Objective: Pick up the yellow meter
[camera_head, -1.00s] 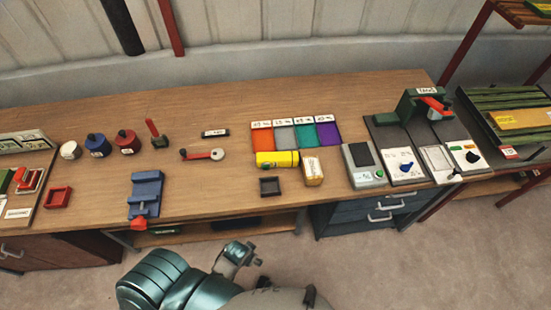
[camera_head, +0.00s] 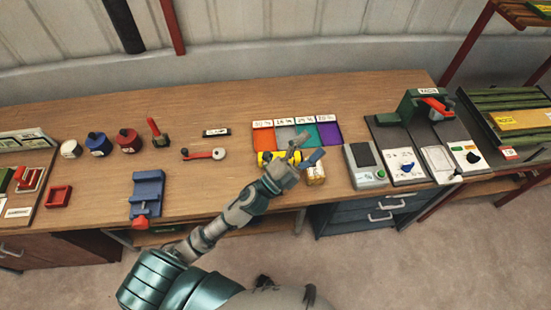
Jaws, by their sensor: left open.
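The yellow meter (camera_head: 264,157), a small yellow body with a dark end, lies on the wooden workbench just in front of the tray with coloured compartments. My left gripper (camera_head: 308,148) is open above the right end of the meter and hides part of it. I cannot tell whether the fingers touch it; nothing shows held between them. My right gripper is not in view.
The coloured tray (camera_head: 330,134) stands right behind the gripper. A cream block with a label (camera_head: 316,174) is just in front of it. The bench (camera_head: 90,177) is clear in places.

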